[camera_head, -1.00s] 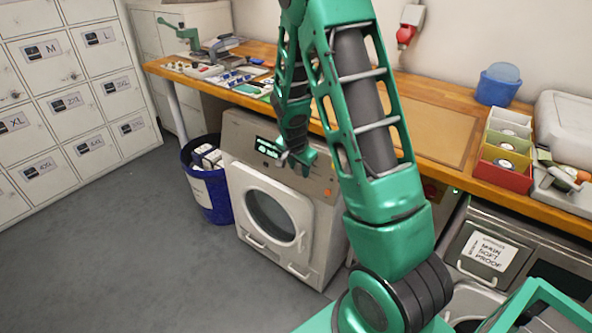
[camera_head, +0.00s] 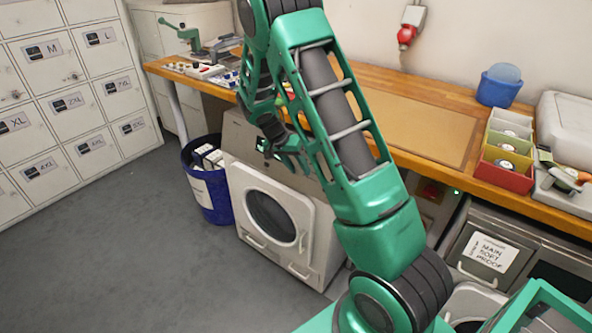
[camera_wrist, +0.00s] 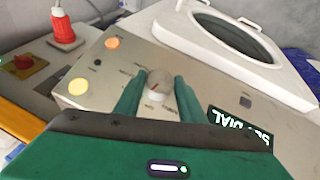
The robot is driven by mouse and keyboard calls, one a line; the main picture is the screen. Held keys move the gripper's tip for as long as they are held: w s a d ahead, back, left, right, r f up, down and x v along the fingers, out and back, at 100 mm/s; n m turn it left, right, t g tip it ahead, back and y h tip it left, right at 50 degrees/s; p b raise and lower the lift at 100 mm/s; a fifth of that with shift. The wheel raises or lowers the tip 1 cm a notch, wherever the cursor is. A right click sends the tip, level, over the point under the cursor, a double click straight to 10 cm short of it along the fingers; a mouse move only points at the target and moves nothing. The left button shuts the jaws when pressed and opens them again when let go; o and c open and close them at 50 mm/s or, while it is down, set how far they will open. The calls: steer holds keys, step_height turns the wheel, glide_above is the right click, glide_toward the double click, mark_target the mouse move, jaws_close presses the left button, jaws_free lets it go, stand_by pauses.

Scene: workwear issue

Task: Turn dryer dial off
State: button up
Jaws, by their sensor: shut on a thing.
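The dryer (camera_head: 300,226) is a grey front-loading machine under the wooden bench, with a round door (camera_head: 270,217). In the wrist view its panel (camera_wrist: 120,70) shows a pale round dial (camera_wrist: 159,83) with a pointer mark and printed labels around it, too small to read. My gripper (camera_wrist: 157,98) is shut on the dial, with one green finger on each side of it. In the head view my arm hides the dial and most of the panel.
A red knob (camera_wrist: 23,62) on a yellow plate is at the left. A blue bin (camera_head: 210,185) stands left of the dryer. The wooden bench (camera_head: 385,80) runs above.

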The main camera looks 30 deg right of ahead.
steer(key=shift+w+d+n+g+h, duration=0.15)
steer(key=shift+w+n+g+h, duration=0.1)
steer(key=shift+n+g+h, duration=0.4)
steer(key=shift+g, duration=0.35)
steer(key=o, duration=0.9)
steer(key=shift+c, duration=0.2)
steer(key=shift+o, duration=0.9)
steer(key=v, duration=1.1)
steer(key=shift+w+f, duration=0.1)
steer(key=shift+f, duration=0.05)
